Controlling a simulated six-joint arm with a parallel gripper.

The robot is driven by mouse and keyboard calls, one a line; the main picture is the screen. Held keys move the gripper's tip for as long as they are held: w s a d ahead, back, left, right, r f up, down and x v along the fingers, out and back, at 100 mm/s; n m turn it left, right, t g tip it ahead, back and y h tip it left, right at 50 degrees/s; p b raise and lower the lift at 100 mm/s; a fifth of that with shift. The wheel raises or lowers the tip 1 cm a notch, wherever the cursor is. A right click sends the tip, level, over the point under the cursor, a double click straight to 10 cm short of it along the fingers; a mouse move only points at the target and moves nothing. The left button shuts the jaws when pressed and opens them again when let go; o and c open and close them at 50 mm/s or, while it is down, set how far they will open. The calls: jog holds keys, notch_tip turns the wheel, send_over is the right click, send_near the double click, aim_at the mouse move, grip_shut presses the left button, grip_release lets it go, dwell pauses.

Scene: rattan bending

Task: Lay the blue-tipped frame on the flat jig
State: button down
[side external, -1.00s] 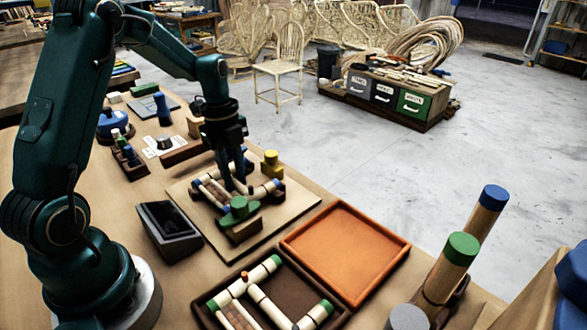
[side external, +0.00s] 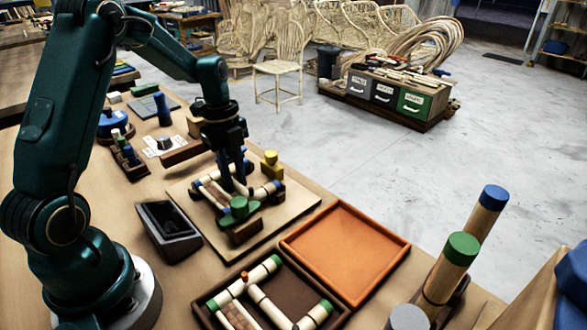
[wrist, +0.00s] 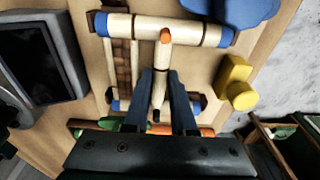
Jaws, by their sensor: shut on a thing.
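The blue-tipped frame (side external: 212,200) is made of pale rattan rods with blue ends, and it also shows in the wrist view (wrist: 191,33). My gripper (side external: 238,184) is shut on its middle rod; in the wrist view the dark fingers (wrist: 160,78) close on both sides of that rod. The frame lies level among the brown blocks of the flat jig (side external: 245,232), at or just above its surface; I cannot tell whether it touches everywhere. A green clamp piece (side external: 239,206) stands at the jig's near side. The fingers hide part of the frame.
A yellow-knobbed piece (side external: 271,164) stands behind the jig. An orange tray (side external: 345,250) and a dark tray (side external: 208,300) with a green-tipped frame (side external: 258,278) lie in front. Tall capped posts (side external: 450,265) stand at right.

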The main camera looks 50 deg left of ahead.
jog(key=shift+f, duration=0.25)
jog(key=c, duration=0.7)
grip_release()
jog(key=shift+o, duration=0.2)
jog(key=shift+r, duration=0.1)
jog(key=shift+r, duration=4.45)
